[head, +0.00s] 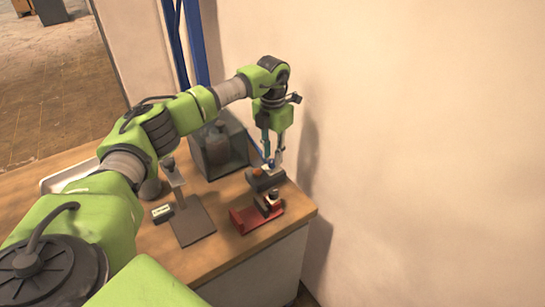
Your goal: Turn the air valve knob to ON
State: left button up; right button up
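The air valve is a small dark assembly (264,180) near the right end of the wooden bench, with orange and light parts on top. It appears to be mounted with a red base (243,219). My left gripper (272,161) points down from above, its fingertips right over the valve's top. The two fingers are apart with a gap between them. I cannot tell whether they touch the valve. The knob's setting and any ON mark are too small to read. My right gripper is not in view.
A clear box (220,146) with a dark item inside stands behind and left of the valve. A grey stand (190,222) and a small labelled block (162,213) are on the bench (225,252). A wall (420,150) rises close on the right.

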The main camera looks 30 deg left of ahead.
aim_at(272, 160)
pick_arm(q)
notch_tip(272, 160, up, 10)
jog(key=shift+r, duration=0.2)
jog(key=shift+f, duration=0.1)
dwell(0.5)
